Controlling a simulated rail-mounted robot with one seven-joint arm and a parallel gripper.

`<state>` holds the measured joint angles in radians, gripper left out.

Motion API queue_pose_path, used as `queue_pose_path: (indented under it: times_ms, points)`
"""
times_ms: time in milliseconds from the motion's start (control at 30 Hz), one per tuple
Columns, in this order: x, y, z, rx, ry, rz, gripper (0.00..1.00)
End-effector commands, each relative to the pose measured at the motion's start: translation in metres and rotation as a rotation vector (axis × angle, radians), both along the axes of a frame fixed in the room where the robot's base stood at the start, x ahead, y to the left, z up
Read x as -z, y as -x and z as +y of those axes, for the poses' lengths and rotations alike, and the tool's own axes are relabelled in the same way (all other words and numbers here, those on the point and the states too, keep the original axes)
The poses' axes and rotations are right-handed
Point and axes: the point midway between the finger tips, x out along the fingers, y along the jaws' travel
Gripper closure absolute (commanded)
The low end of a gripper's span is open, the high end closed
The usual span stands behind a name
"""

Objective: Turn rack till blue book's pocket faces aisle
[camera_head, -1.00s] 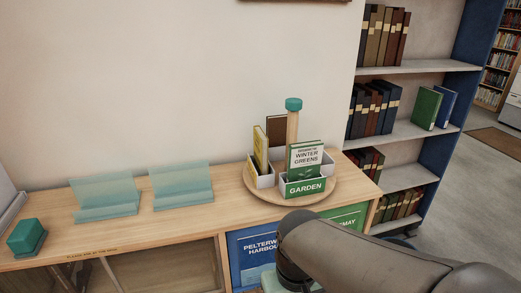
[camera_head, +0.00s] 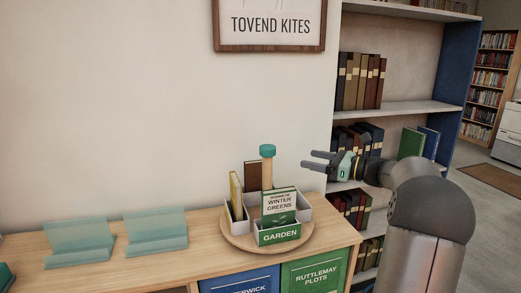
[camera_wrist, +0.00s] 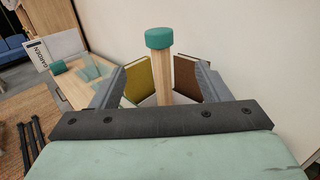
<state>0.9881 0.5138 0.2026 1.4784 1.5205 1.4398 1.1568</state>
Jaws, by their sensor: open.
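The round wooden rack (camera_head: 235,237) stands on the low cabinet, with a central post and a teal knob (camera_head: 267,151). A green-and-white book, Winter Greens (camera_head: 280,203), sits in the pocket labelled GARDEN (camera_head: 279,236), facing the front. A yellow book (camera_head: 235,196) is in the left pocket and a brown book (camera_head: 252,175) at the back. I see no blue book in the rack; its right pocket's contents are not visible. My gripper (camera_head: 318,162) is open and empty, right of the knob and apart from it. In the wrist view the knob (camera_wrist: 159,38) shows beyond the gripper.
Two clear teal stands (camera_head: 156,232) are on the cabinet top (camera_head: 205,258) to the left. A bookshelf (camera_head: 400,107) with several dark books, a green book (camera_head: 411,143) and a blue book (camera_head: 431,143) stands behind my arm. A framed sign (camera_head: 268,25) hangs above.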

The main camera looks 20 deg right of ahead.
Motion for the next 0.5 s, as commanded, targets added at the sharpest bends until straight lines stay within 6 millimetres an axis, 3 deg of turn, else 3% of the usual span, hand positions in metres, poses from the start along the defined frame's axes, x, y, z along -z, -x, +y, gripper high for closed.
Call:
queue_pose_path:
  times_ms: [167, 500]
  points:
    - [-0.002, -0.017, 0.014, -0.004, -0.003, -0.001, 0.3]
    - [-0.003, -0.075, 0.06, -0.004, -0.002, 0.001, 0.3]
